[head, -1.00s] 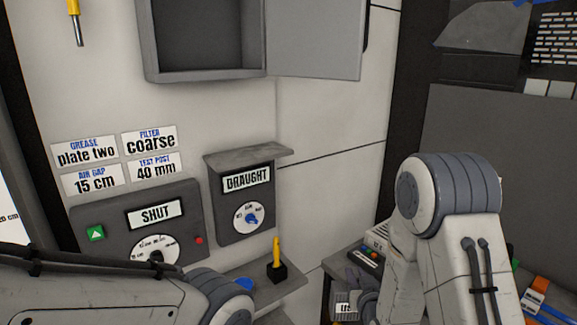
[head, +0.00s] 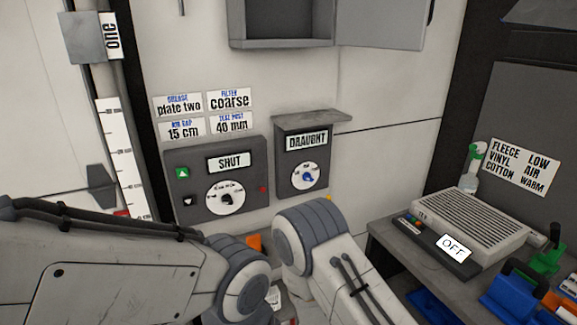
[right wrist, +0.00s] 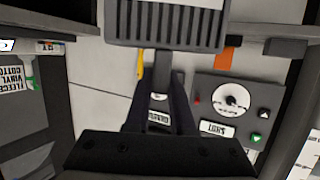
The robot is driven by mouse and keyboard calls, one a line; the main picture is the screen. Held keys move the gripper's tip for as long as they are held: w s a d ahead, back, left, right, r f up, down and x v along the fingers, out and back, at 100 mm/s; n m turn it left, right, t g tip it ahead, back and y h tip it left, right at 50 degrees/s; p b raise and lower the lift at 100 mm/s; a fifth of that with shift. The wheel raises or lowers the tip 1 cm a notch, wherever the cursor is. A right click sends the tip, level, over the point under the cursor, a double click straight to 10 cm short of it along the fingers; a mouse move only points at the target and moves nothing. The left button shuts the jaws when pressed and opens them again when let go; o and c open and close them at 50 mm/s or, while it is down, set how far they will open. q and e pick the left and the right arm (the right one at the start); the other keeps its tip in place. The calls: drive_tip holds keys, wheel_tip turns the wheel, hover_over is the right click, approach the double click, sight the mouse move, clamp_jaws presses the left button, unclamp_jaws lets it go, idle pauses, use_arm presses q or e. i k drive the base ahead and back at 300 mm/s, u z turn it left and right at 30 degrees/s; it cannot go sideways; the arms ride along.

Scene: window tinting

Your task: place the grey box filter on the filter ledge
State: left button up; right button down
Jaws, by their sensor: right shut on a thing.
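The grey box filter (right wrist: 165,30) shows in the right wrist view as a grey block with a slotted face at the top of the picture. In the head view, the right gripper and filter are hidden behind my right arm. A grey ledge (head: 312,118) tops the DRAUGHT panel (head: 303,165) on the wall; I cannot tell if this is the filter ledge. My left arm crosses the lower left of the head view, but its gripper is not visible.
The SHUT panel (head: 215,180) with its dial is left of the DRAUGHT panel. Above, a grey wall cabinet (head: 280,43) has its door open. At right, a bench holds a grilled unit (head: 470,220) and an OFF sign (head: 454,247).

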sight(320, 117)
drive_tip(key=u, duration=0.45)
drive_tip(key=k, duration=0.95)
drive_tip(key=z, duration=0.2)
drive_tip(key=i, duration=0.6)
drive_tip(key=z, duration=0.7)
drive_tip(key=i, duration=0.75)
